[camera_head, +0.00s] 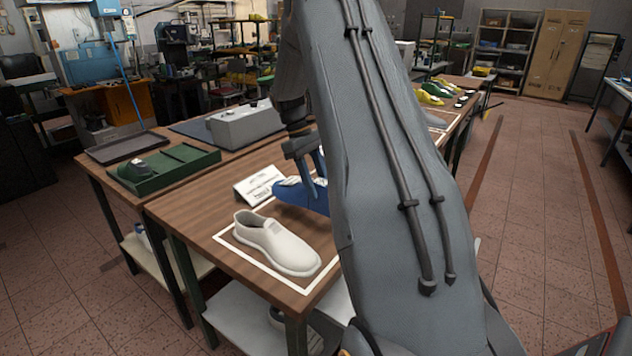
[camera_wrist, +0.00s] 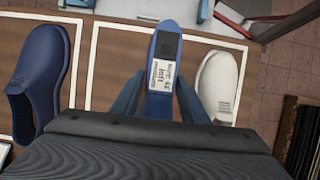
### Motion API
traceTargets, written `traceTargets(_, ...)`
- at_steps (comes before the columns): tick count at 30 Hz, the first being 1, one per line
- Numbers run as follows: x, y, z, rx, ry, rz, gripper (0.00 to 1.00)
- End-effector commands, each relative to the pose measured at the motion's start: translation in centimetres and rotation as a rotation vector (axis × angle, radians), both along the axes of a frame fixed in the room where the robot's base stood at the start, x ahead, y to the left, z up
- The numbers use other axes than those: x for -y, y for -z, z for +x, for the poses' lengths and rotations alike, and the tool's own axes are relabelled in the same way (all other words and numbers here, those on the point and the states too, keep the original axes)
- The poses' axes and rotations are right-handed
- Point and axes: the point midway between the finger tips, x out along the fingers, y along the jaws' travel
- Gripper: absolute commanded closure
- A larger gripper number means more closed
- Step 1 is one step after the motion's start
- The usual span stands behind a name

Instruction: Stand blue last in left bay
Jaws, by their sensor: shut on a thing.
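My gripper (camera_head: 308,168) is shut on a blue last (camera_head: 303,196), over the table by the white shoe. In the wrist view the last (camera_wrist: 165,45) sits between the two fingers, with a dark patch and a white label with small print on its top. I cannot tell whether it touches the table. A green tray (camera_head: 190,172) with a divider lies on the far left table, and a dark green piece (camera_head: 137,168) sits in its left part. My arm hides much of the table to the right in the head view.
A white shoe (camera_head: 275,243) stands in a white outline at the table's near end. A blue shoe (camera_wrist: 40,80) is at the left in the wrist view. A white card (camera_head: 262,185) and grey box (camera_head: 243,125) stand behind. Bare wood lies between tray and card.

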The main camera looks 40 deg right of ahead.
Motion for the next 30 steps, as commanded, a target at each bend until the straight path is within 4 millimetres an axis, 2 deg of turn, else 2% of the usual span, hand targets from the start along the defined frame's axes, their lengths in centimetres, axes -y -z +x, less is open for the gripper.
traceTargets(8, 0.0, 0.8, 0.0, 0.0, -0.002, 0.001, 1.0)
traceTargets(30, 0.1, 5.0, -0.1, 0.0, -0.01, 0.01, 1.0)
